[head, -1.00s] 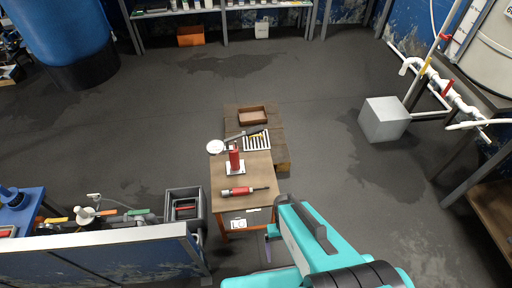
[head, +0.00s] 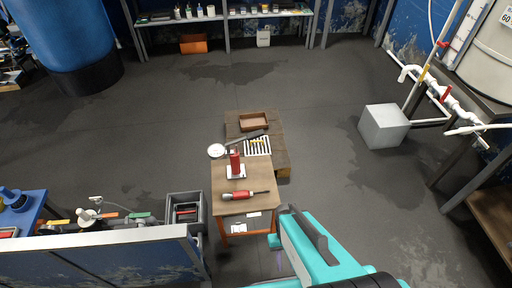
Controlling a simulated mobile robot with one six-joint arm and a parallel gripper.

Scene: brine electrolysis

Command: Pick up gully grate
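My teal arm (head: 325,262) reaches in from the bottom right, well short of the plate and nearer the camera. My gripper (head: 279,258) shows only in a small part below the arm, beside the workbench's right side; its fingers are too hidden to read.
The small workbench (head: 228,207) bears a red-handled tool (head: 237,195) and a red upright device (head: 235,162). A brown tray (head: 254,121) sits behind the plate. A grey bin (head: 186,209) stands left, a grey box (head: 384,126) right. Open floor lies right of the workbench.

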